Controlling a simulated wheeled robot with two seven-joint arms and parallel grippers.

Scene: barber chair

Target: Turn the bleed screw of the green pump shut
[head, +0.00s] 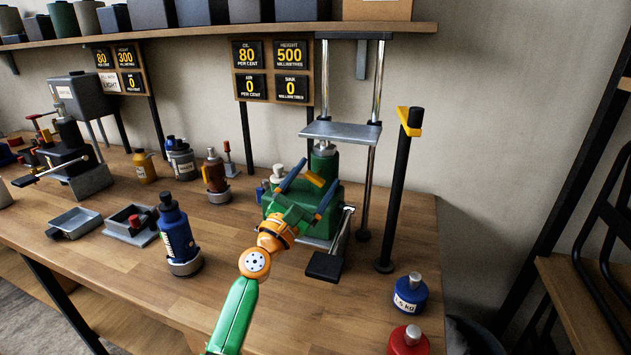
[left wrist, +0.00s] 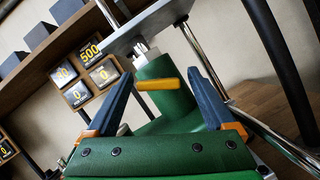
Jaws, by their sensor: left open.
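The green pump (head: 338,197) stands on the bench under a metal frame with two chrome posts. A short yellow bar (head: 316,179), which looks like the bleed screw's handle, sits on its near upper side. My left gripper (head: 321,171) is at the pump, open, with its two dark blue-grey fingers either side of the yellow bar. In the left wrist view the yellow bar (left wrist: 160,84) lies crosswise between the spread fingers (left wrist: 160,74), with a gap on each side. The screw's shaft behind the bar is not visible. My right gripper is not in view.
A lever with a black pad (head: 325,266) juts from the pump's right side. A black post with a yellow top (head: 398,190) stands to its right. A blue weight (head: 410,294) and a red weight (head: 409,341) are near right. A blue bottle (head: 176,232) stands left.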

